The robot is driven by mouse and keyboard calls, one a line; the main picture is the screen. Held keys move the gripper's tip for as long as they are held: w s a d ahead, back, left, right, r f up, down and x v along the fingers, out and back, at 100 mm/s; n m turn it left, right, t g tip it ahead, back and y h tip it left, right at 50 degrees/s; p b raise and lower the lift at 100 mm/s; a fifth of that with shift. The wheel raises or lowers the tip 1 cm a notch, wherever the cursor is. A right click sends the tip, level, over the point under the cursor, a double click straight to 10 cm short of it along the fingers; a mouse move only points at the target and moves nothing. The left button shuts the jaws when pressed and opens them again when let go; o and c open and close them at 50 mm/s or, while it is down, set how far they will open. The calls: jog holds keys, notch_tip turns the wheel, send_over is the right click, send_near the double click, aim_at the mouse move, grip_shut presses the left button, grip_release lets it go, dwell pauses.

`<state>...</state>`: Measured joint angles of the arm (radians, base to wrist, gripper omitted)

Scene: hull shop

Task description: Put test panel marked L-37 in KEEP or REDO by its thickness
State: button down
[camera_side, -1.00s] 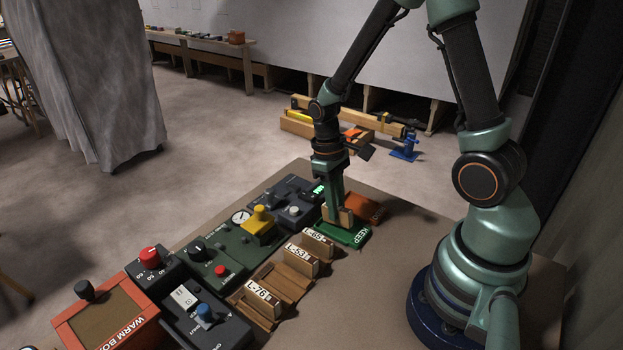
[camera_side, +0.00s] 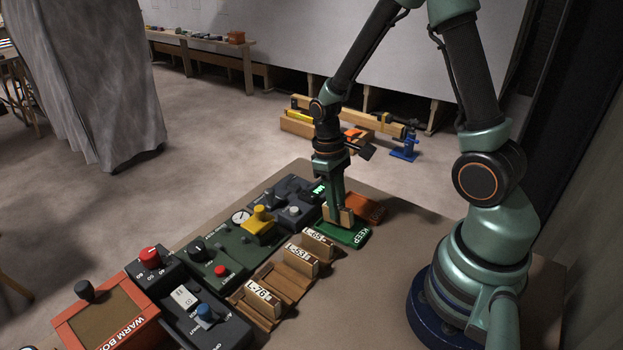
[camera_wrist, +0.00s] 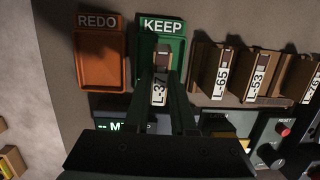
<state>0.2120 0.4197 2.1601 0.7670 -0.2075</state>
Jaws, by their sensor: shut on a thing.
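My gripper (camera_wrist: 160,92) is shut on the tan test panel (camera_wrist: 159,90), whose white label reads L-37 in the wrist view. The panel is over the green KEEP tray (camera_wrist: 176,52); in the side view the panel (camera_side: 345,216) stands upright, low at that tray (camera_side: 353,236). I cannot tell whether it touches the tray floor. The orange REDO tray (camera_wrist: 100,61) is beside KEEP and looks empty in the wrist view; it also shows behind KEEP in the side view (camera_side: 369,207). A gauge display (camera_wrist: 120,127) is partly hidden by my gripper.
Panels L-65 (camera_side: 318,243), L-53 (camera_side: 300,260) and L-76 (camera_side: 262,300) stand in wooden holders near KEEP. Instruments with knobs and a dial (camera_side: 240,217) line the bench's far side. A warm box (camera_side: 112,318) sits at the near left. Bare bench lies right of the holders.

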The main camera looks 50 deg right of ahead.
jog(key=shift+f, duration=0.5)
jog(key=c, duration=0.7)
grip_release()
jog(key=shift+o, duration=0.2)
jog(key=a+v, duration=0.1)
jog(key=v, duration=1.1)
jog(key=s+a+r+t, duration=0.3)
jog(key=a+r+t, duration=0.3)
jog(key=r+t, duration=0.2)
notch_tip(320, 180, up, 3)
jog(key=shift+s+f+h, duration=0.2)
jog(key=shift+s+h, duration=0.1)
jog(key=shift+s, duration=0.05)
